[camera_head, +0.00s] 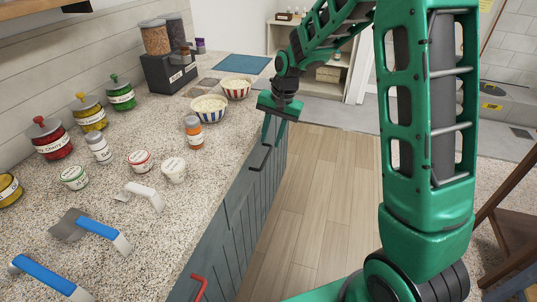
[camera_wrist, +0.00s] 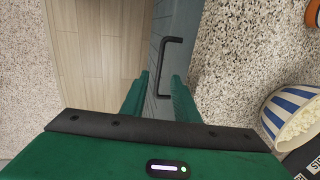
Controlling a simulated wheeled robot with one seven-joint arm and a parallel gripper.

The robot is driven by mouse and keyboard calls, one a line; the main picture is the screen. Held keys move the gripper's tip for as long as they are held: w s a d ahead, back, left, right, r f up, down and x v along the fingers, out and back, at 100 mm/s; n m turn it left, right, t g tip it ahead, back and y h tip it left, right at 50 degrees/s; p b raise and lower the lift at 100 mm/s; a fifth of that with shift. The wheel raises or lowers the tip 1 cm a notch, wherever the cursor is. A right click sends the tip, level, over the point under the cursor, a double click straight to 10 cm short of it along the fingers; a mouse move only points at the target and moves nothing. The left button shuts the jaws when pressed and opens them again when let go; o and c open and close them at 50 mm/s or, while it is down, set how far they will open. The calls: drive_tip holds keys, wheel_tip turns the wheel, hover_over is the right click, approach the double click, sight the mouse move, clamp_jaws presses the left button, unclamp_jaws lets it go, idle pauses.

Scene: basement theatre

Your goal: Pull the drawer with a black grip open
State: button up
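The drawer with a black grip (camera_head: 261,158) is in the dark grey-blue counter front, below the speckled top. In the wrist view the black grip (camera_wrist: 170,66) is a bracket-shaped bar on the drawer front (camera_wrist: 154,70). My gripper (camera_head: 274,130) hangs at the counter's edge, just beyond the grip in the head view. In the wrist view my gripper (camera_wrist: 157,85) is open, its two green fingers apart, with the grip ahead of the gap between them. The fingertips look apart from the grip. The drawer front looks flush with the counter.
A red grip (camera_head: 199,287) is on the nearer counter front. The wooden floor (camera_head: 320,190) beside the counter is clear. A wooden chair or stool (camera_head: 512,235) stands at right.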

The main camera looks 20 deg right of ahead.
sight(266, 159)
drive_tip(key=f, duration=0.5)
drive_tip(key=w+a+f, duration=0.1)
drive_tip(key=f, duration=0.2)
drive_tip(key=shift+a, duration=0.1)
drive_tip(key=shift+c, duration=0.7)
